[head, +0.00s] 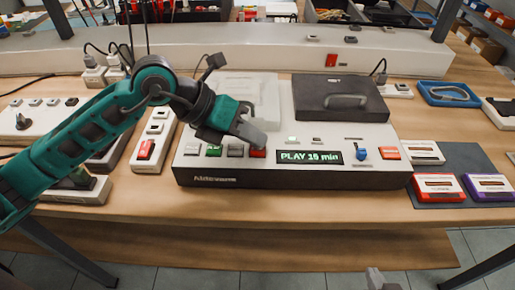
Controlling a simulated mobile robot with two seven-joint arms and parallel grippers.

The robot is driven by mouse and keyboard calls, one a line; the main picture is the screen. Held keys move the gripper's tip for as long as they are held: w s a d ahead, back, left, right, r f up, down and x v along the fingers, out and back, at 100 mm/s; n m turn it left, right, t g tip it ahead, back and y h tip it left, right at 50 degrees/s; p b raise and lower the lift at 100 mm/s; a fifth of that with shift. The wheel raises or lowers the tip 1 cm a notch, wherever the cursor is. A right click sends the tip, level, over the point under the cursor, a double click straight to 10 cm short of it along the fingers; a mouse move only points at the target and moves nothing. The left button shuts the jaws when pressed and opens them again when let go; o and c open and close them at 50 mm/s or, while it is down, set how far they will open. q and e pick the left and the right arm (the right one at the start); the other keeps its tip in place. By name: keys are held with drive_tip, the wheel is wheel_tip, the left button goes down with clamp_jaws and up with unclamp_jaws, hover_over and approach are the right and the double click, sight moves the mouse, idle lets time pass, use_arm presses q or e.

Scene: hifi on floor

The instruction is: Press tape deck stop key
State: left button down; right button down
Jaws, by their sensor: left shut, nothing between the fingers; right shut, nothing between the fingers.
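The tape deck (300,178) is a light box with a dark front edge on the wooden bench. Its front row has a grey key (192,149), a green key (214,151), another grey key (235,151) and a red key (257,153). No key label is legible, so I cannot tell which is stop. The display (309,156) reads "PLAY 15 min". My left gripper (258,142) is shut and empty, its tip just above the red key and partly over it; contact cannot be told. My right gripper (380,281) is shut and empty at the bottom edge, partly cut off.
A dark lid with a handle (342,98) sits on the deck. A blue knob lever (360,153) and an orange-red button (389,153) are at its right. Red (437,187) and purple (487,187) cassettes lie on a dark mat. Switch strips stand left.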

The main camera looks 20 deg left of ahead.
sight(252, 149)
use_arm(q)
drive_tip(key=shift+f+b, duration=0.35)
drive_tip(key=shift+f, duration=0.05)
idle(0.5)
drive_tip(key=shift+r, duration=0.15)
drive_tip(key=shift+r+p, duration=0.6)
drive_tip(key=shift+r, duration=0.05)
wheel_tip(252, 149, up, 5)
drive_tip(key=p, duration=0.4)
drive_tip(key=shift+r, duration=0.1)
idle(0.8)
